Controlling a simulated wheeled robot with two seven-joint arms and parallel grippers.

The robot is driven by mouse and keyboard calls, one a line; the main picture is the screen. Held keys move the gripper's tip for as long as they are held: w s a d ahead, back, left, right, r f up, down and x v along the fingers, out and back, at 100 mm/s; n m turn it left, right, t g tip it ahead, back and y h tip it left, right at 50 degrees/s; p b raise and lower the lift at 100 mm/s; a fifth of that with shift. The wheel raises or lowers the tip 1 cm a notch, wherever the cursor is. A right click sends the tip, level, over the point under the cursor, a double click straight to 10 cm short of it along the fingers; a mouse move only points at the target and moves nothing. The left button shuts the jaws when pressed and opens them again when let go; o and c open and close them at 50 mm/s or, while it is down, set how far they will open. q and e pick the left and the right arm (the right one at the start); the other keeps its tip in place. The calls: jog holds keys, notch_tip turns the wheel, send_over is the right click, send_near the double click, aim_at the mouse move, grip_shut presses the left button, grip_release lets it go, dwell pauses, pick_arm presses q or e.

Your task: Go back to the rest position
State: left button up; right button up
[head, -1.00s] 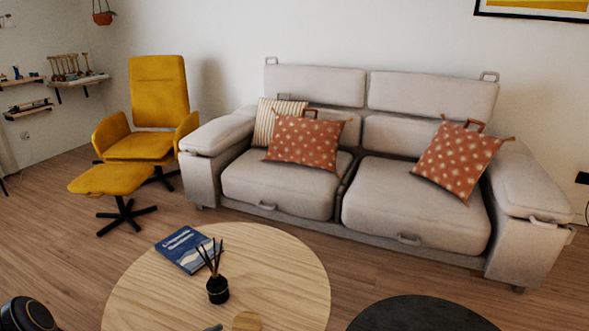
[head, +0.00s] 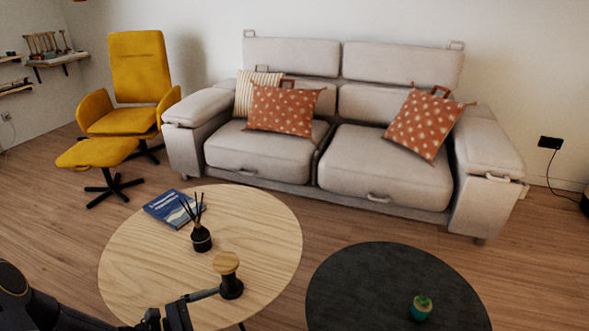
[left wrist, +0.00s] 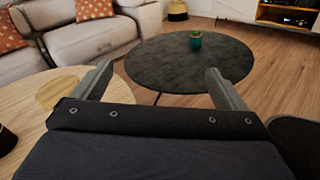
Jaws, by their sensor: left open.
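My left gripper (head: 196,304) is at the bottom of the head view, over the front part of the round wooden table (head: 128,268). In the left wrist view my left gripper (left wrist: 162,84) has its two grey fingers wide apart, with nothing between them. A black object with a round wooden top (head: 227,263) stands upright on the wooden table, close by the fingertip in the head view; I cannot tell whether they touch. My right gripper is in neither view.
A reed diffuser (head: 201,238) and a blue book (head: 171,208) are on the wooden table. A dark round table (head: 365,280) with a small green pot (head: 421,307) stands to the right. The sofa (head: 260,153) and yellow chair (head: 137,75) are behind. Wooden floor lies between.

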pick_arm(q)
jog(key=s+d+r+m+g+y, duration=0.35)
jog(key=s+r+m+g, duration=0.35)
jog(key=s+r+m, duration=0.45)
jog(key=s+a+r+m+t+y, duration=0.4)
jog(key=s+a+m+y, duration=0.1)
jog(key=s+m+y, duration=0.35)
notch_tip(320, 180, up, 20)
jog(key=s+p, duration=0.1)
jog(key=p, duration=1.9)
jog(key=shift+a+h, duration=0.25)
jog(key=shift+h, duration=0.15)
